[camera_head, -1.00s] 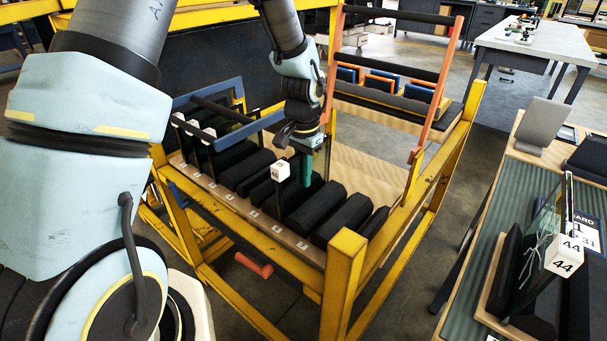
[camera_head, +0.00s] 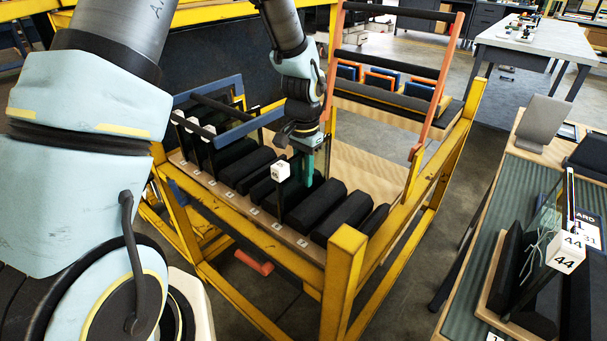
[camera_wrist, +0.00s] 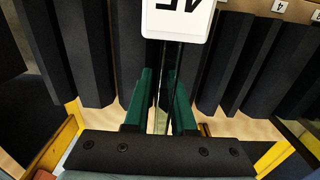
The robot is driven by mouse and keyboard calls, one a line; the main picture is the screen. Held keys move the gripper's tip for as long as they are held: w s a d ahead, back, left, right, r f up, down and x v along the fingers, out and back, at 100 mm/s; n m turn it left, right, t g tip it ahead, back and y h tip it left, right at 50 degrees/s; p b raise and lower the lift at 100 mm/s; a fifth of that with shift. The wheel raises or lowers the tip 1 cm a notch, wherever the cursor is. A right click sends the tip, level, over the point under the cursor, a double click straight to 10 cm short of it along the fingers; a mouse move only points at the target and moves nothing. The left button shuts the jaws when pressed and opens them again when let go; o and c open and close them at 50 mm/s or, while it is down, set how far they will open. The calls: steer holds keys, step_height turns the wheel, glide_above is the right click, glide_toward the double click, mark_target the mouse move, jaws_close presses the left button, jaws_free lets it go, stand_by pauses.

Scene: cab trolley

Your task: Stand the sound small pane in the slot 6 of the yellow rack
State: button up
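A thin clear pane with a white tag block (camera_head: 281,172) stands upright and edge-on among the black foam blocks of the yellow rack (camera_head: 345,265). The same tag shows at the top of the wrist view (camera_wrist: 178,18), its print upside down and partly cut off. My gripper (camera_head: 307,165) reaches down into the rack behind the tag. In the wrist view, its two green fingers (camera_wrist: 161,100) lie on either side of the pane, very close to it. Whether they press on it is unclear. The pane's lower edge is hidden by foam. The number of its slot cannot be read.
Several white-tagged panes (camera_head: 194,126) stand at the rack's left end, near a blue frame (camera_head: 250,127). A salmon upright frame (camera_head: 437,95) rises at its right. On the right bench (camera_head: 452,270), a pane tagged 44 (camera_head: 565,252) stands in a black holder.

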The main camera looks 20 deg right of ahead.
steer(key=o, duration=0.3)
step_height(320, 180, up, 10)
steer(key=shift+r+b, duration=0.2)
steer(key=shift+b, duration=0.25)
steer(key=shift+a+r, duration=0.1)
steer(key=shift+r, duration=0.1)
steer(key=s+a+r+n+p, duration=0.1)
steer(key=a+n, duration=0.4)
steer(key=a, duration=0.9)
steer(key=s+a+r+n+t+p, duration=0.1)
steer(key=a+n, duration=0.5)
steer(key=a, duration=0.9)
steer(key=shift+s+a+r+t+p, duration=0.25)
steer(key=shift+s+r+t+p, duration=0.15)
steer(key=shift+s, duration=0.4)
